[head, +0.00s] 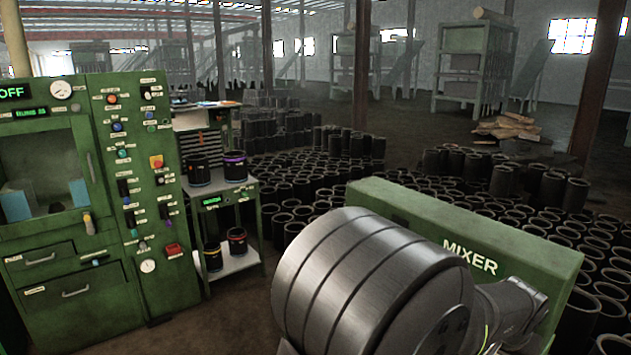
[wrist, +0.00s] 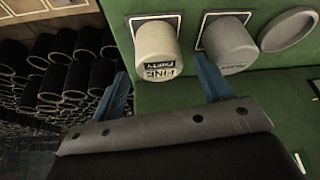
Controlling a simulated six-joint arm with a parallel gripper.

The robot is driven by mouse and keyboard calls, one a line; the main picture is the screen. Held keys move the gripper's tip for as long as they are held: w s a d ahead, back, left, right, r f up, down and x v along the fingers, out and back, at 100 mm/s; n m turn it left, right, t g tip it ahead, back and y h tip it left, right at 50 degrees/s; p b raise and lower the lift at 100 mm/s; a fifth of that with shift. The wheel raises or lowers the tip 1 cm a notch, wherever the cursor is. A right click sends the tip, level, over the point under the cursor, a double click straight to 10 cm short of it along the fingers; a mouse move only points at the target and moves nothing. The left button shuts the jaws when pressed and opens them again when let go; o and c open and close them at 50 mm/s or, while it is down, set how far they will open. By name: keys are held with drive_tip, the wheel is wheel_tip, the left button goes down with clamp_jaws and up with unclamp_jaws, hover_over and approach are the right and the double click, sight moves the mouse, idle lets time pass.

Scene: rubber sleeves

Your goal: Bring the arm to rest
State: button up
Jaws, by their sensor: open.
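My gripper (wrist: 163,66) shows in the wrist view with two blue fingers set wide apart and nothing between them that I can see held. Beyond the fingers is a green surface (wrist: 262,86). On it are a pale cylinder (wrist: 156,45) with a dark label reading "EMPTY" in its lower line, a greyer cylinder (wrist: 229,50) and a round grey rim (wrist: 289,29). The right finger overlaps the greyer cylinder in the picture; I cannot tell whether they touch. The gripper's fingers cannot be made out in the head view.
A green block marked MIXER (head: 470,247) stands at the right, partly hidden. A green control cabinet (head: 165,235) is at the left. Beside it a small cart (head: 232,262) carries several dark pots. Many black sleeves (head: 300,188) crowd the floor behind and to the right.

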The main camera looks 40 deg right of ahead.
drive_tip(key=x, duration=0.3)
drive_tip(key=shift+f, duration=0.3)
drive_tip(key=r, duration=0.3)
drive_tip(key=s+r, duration=0.1)
drive_tip(key=r, duration=0.1)
drive_tip(key=shift+a+r, duration=0.15)
drive_tip(key=shift+r, duration=0.05)
drive_tip(key=s+a+r, duration=0.5)
drive_tip(key=s+r, duration=0.1)
drive_tip(key=s, duration=0.3)
drive_tip(key=w+d+f, duration=0.2)
drive_tip(key=w, duration=1.1)
drive_tip(key=w+d+f, duration=0.2)
drive_tip(key=w, duration=1.1)
drive_tip(key=shift+w+d+f, duration=0.25)
drive_tip(key=shift+d+f, duration=0.1)
drive_tip(key=shift+f, duration=0.05)
